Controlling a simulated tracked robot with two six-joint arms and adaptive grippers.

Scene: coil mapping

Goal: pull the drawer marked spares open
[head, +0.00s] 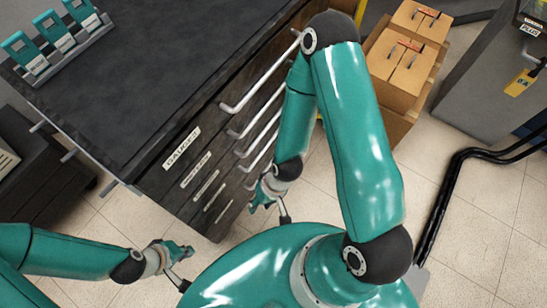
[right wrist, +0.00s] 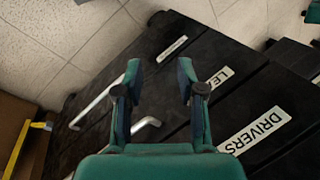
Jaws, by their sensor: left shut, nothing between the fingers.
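The dark cabinet (head: 225,135) has a column of drawers with silver bar handles and white labels. The top label reads GAUGES (head: 182,147); the lower labels (head: 205,185) are too small to read in the head view. In the right wrist view labels read DRIVERS (right wrist: 253,130) and LEA (right wrist: 218,79), partly covered; a further label (right wrist: 172,48) is unreadable. I cannot tell which drawer is marked spares. My right gripper (right wrist: 159,70) is open and empty, its fingers before the drawer fronts, near a handle (right wrist: 97,102). My left gripper (head: 182,262) is shut and empty, low and left of the cabinet front.
A teal-topped rack (head: 55,50) stands on the cabinet top. Cardboard boxes (head: 405,65) stand behind my right arm. A grey machine (head: 490,85) and black cables (head: 440,205) lie to the right. Tiled floor (head: 480,225) is free there.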

